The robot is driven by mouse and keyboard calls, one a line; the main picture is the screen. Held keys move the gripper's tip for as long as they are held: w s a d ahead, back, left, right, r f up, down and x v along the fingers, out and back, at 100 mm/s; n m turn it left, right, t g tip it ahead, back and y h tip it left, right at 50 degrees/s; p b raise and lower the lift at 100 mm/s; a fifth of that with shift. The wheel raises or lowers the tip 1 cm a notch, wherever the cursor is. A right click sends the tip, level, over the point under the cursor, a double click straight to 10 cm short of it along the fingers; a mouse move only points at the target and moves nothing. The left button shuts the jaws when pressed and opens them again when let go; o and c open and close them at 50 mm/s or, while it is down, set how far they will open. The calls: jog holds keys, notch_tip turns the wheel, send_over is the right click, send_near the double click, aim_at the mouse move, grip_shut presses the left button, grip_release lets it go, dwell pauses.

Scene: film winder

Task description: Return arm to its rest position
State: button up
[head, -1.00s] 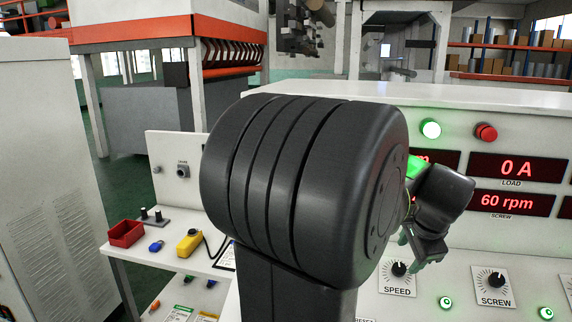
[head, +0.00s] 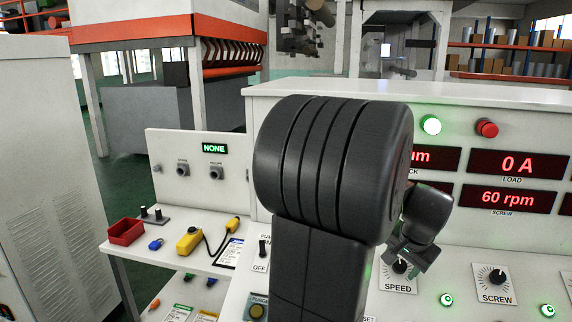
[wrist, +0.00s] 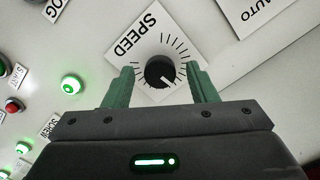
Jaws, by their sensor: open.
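My gripper (head: 408,258) is in front of the control panel (head: 300,92), near the SPEED knob (head: 400,267). In the wrist view my gripper (wrist: 160,84) is open, with its two green fingers apart and nothing held between them. The SPEED knob also shows in the wrist view (wrist: 160,71), black on a white plate, beyond and between the fingertips. I cannot tell the exact gap to the panel. My dark arm link covers the middle of the head view and hides part of the panel and a display.
The SCREW knob (head: 497,276) and lit green buttons (head: 446,300) are to the right. A red button (head: 487,128) and a green lamp (head: 431,125) sit above. A side table at left holds a red bin (head: 126,231) and a yellow pendant (head: 189,240).

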jog(key=n, duration=0.4)
jog(key=shift+b, duration=0.3)
jog(key=n, duration=0.3)
jog(key=shift+n+h, duration=0.3)
jog(key=shift+n, duration=0.1)
jog(key=shift+b+v, duration=0.3)
jog(key=shift+v, duration=1.7)
